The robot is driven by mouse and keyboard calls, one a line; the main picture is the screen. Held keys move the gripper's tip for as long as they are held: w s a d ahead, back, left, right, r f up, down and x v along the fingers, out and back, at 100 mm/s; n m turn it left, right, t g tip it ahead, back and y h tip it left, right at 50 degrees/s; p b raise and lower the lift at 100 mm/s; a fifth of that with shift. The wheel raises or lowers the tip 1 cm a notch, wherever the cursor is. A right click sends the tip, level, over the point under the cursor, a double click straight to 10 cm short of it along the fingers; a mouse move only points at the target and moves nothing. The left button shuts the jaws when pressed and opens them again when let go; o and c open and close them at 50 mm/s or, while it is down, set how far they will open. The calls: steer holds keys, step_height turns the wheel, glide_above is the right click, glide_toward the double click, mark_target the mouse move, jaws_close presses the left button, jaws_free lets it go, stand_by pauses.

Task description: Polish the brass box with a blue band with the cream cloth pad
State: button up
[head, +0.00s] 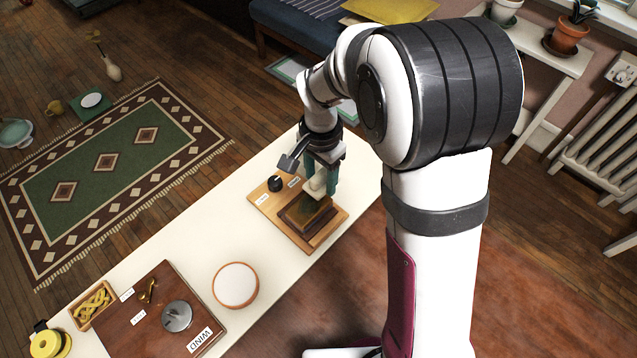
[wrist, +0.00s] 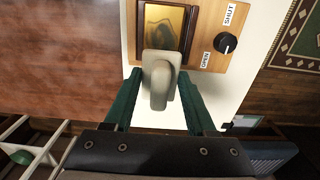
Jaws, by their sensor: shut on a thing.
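My gripper (head: 322,180) has its two teal fingers closed around a cream pad (wrist: 161,82) with an upright handle, also seen in the head view (head: 315,189). The pad is at the near edge of a brass-topped panel (wrist: 164,24) in a dark wooden frame. In the head view this is a low box (head: 306,217) on a light wooden board (head: 269,203). I cannot make out a blue band on it. Whether the pad touches the brass is not clear. Part of the box's near edge is hidden by the pad.
A black knob (wrist: 225,43) with OPEN and SHUT labels is on the same board. On the cream table (head: 180,245) are a round white-topped disc (head: 236,284), a dark wooden board (head: 150,335) with a metal dome (head: 177,316), and a tray of yellow rope (head: 77,315).

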steer(key=shift+r, duration=2.35)
steer(key=shift+a, duration=0.1)
steer(key=s+a+f+n, duration=0.2)
steer(key=s+a+n, duration=0.1)
steer(key=a+n, duration=0.3)
steer(key=s+a+f+n, duration=0.2)
steer(key=a+n, duration=0.1)
steer(key=a, duration=0.6)
glide_above(205, 249)
steer(key=f, duration=0.6)
steer(key=shift+d+f, duration=0.15)
steer(key=shift+d, duration=0.1)
steer(key=f, duration=0.4)
steer(key=shift+s+a, duration=0.1)
steer(key=shift+a, duration=0.15)
steer(key=shift+f, duration=0.2)
steer(key=shift+f, duration=0.15)
